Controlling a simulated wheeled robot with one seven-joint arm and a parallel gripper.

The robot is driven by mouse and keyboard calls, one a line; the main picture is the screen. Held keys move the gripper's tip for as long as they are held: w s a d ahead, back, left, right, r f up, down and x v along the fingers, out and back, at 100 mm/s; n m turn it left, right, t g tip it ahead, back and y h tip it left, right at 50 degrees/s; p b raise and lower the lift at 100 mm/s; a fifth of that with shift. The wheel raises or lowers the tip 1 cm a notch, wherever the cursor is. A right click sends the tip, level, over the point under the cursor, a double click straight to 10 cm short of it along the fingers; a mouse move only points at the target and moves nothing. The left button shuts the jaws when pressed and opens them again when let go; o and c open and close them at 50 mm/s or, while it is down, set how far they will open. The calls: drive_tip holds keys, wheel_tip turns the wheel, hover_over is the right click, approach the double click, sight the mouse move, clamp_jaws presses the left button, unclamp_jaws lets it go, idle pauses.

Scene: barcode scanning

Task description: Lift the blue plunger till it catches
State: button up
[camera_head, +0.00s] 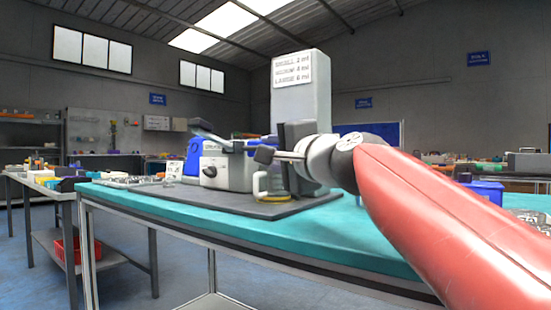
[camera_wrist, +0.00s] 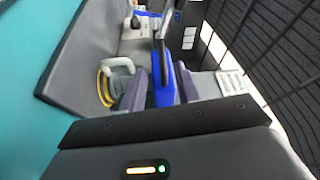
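In the wrist view, my gripper (camera_wrist: 164,92) has its two grey-purple fingers on either side of a long blue part (camera_wrist: 164,98), which seems to be the plunger. I cannot tell whether the fingers press on it. A grey lever (camera_wrist: 162,50) runs along the blue part, farther out. In the head view, my gripper (camera_head: 277,156) reaches left to the dispenser (camera_head: 225,171), which has a grey body and a blue end (camera_head: 192,158). The plunger is not clearly visible there.
A tall white unit (camera_head: 301,95) with a size label stands behind my gripper. A dark mat (camera_head: 225,204) lies on the teal table (camera_head: 320,228). A blue bin (camera_head: 487,190) is at right.

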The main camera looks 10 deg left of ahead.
sight(254, 148)
drive_tip(key=p+x, duration=0.1)
drive_tip(key=x, duration=0.3)
drive_tip(key=p+x, duration=0.1)
drive_tip(key=x, duration=0.2)
drive_tip(key=shift+w+a+r, duration=0.2)
drive_tip(key=shift+a+r, duration=0.05)
drive_tip(key=shift+a, duration=0.1)
drive_tip(key=shift+c, duration=0.2)
clamp_jaws()
